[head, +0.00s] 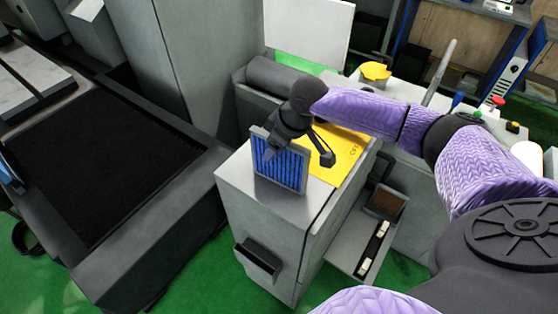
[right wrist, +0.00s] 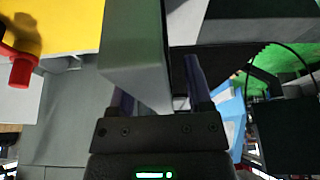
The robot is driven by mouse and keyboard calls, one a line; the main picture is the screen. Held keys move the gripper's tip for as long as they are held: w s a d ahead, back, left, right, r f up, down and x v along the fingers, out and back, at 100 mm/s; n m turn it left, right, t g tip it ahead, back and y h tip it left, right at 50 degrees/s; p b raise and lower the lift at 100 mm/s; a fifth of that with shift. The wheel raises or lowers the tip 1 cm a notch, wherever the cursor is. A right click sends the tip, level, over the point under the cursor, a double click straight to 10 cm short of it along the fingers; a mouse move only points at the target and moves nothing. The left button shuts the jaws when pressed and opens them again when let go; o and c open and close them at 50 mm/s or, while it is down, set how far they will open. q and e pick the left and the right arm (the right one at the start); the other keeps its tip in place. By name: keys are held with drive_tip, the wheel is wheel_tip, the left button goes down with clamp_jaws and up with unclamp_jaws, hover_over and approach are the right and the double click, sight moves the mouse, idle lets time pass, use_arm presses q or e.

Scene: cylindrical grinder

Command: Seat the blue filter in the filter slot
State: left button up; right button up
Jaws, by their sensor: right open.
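The blue filter (head: 283,172), a pleated blue panel in a grey frame, stands upright on the grey cabinet top (head: 232,170) in the head view. My right gripper (head: 270,150) is at the filter's upper part and covers some of it. In the right wrist view, a grey slab, seemingly the filter's frame (right wrist: 135,50), reaches down between the open fingers of my right gripper (right wrist: 160,95). Whether the fingers touch it cannot be told. I cannot make out the filter slot with certainty. My left gripper is not in view.
A yellow panel (head: 343,155) lies on the cabinet behind the filter. A dark pocket (head: 258,259) juts from the cabinet front. A low shelf with small parts (head: 374,247) is at its right. A large machine with a black bed (head: 100,150) stands left.

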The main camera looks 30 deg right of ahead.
drive_tip(key=shift+f, duration=0.2)
clamp_jaws()
idle(0.3)
idle(1.2)
